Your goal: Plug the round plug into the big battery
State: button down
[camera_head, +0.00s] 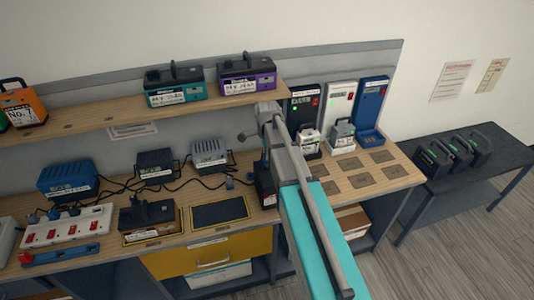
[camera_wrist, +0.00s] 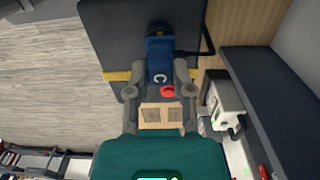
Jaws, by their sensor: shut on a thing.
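My gripper (camera_wrist: 161,74) is shut on a dark blue plug (camera_wrist: 159,50) marked with a white letter C; a red spot shows just below it. In the head view my arm reaches over the bench, and the fingers and plug cannot be made out. A black battery (camera_head: 147,213) sits on a yellow-edged pad on the bench. A dark block with a white label (camera_head: 267,186) stands beside my arm, partly hidden by it. I cannot tell which is the big battery. In the wrist view a dark flat surface (camera_wrist: 108,30) with a yellow strip lies behind the plug; contact is unclear.
Blue (camera_head: 68,180), black (camera_head: 155,166) and grey (camera_head: 209,153) chargers with loose cables line the bench back. A power strip (camera_head: 66,228) is at left. Teal (camera_head: 174,88) and purple (camera_head: 247,78) batteries stand on the shelf. An empty dark pad (camera_head: 220,212) lies right of the black battery.

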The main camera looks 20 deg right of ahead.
jog(key=shift+f+b, duration=0.5)
jog(key=shift+f, duration=0.1)
jog(key=shift+c, duration=2.1)
grip_release()
jog(key=shift+r, duration=0.2)
notch_tip(320, 180, up, 9)
jog(key=p, duration=0.9)
jog(key=shift+w+a+f+b, duration=0.25)
jog(key=shift+a+f+b, duration=0.3)
jog(key=shift+f, duration=0.2)
jog(key=w+a+f+b, duration=0.2)
jog(key=a+f+b, duration=0.6)
jog(key=a, duration=0.2)
jog(key=w+a+f+b, duration=0.2)
jog(key=a+f+b, duration=0.6)
jog(key=a, duration=0.3)
jog(key=shift+w+a, duration=0.15)
jog(key=shift+w, duration=0.15)
jog(key=shift+s, duration=0.1)
